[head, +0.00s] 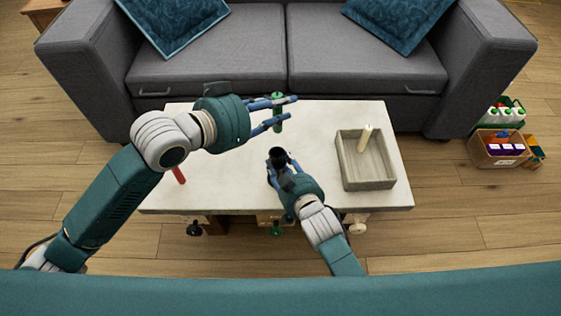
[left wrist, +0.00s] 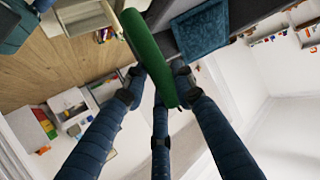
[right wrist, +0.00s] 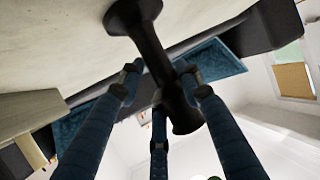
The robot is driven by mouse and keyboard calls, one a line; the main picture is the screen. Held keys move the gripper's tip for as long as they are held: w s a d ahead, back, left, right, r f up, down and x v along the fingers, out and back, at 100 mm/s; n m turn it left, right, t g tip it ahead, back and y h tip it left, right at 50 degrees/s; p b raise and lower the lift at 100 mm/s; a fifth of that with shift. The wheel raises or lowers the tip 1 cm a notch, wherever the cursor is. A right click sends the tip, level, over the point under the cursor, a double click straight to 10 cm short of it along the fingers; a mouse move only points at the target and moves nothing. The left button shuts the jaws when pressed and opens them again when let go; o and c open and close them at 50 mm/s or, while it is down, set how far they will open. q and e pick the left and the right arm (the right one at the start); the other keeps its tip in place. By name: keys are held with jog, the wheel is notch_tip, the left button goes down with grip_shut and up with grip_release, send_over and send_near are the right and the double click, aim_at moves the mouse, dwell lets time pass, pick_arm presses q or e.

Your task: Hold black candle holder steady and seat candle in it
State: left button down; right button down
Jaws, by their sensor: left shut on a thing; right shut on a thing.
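A green candle (head: 277,99) stands roughly upright in my left gripper (head: 279,111), which is shut on it above the table's back half. In the left wrist view the candle (left wrist: 150,60) lies between the fingers. The black candle holder (head: 278,155) is nearer the front, with its dark open top facing up. My right gripper (head: 280,172) is shut on it from the front. In the right wrist view the fingers close around the slim stem of the holder (right wrist: 152,45). The candle is behind the holder in the head view, and the two are apart.
The pale table (head: 235,185) bears a grey tray (head: 367,184) at the right with a cream candle (head: 364,139) in it. A grey sofa (head: 250,60) stands behind the table. Crates (head: 497,160) are on the floor at right.

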aim_at(279, 132)
pick_arm(q)
jog(key=shift+d, duration=0.1)
notch_tip(279, 132, down, 3)
jog(key=n+t+y, duration=0.2)
jog(key=n, duration=0.1)
jog(key=shift+r+y, duration=0.15)
jog(key=shift+y, duration=0.25)
jog(key=shift+n, duration=0.3)
notch_tip(279, 132, down, 6)
jog(key=shift+f, duration=0.15)
jog(key=shift+s+a+f, duration=0.1)
jog(key=shift+f, duration=1)
jog(key=shift+s+a+f, duration=0.1)
jog(key=shift+f, duration=0.95)
jog(key=c, duration=1.6)
grip_release()
jog(key=shift+o, duration=1)
jog(key=shift+w, duration=0.15)
jog(key=shift+r, duration=0.15)
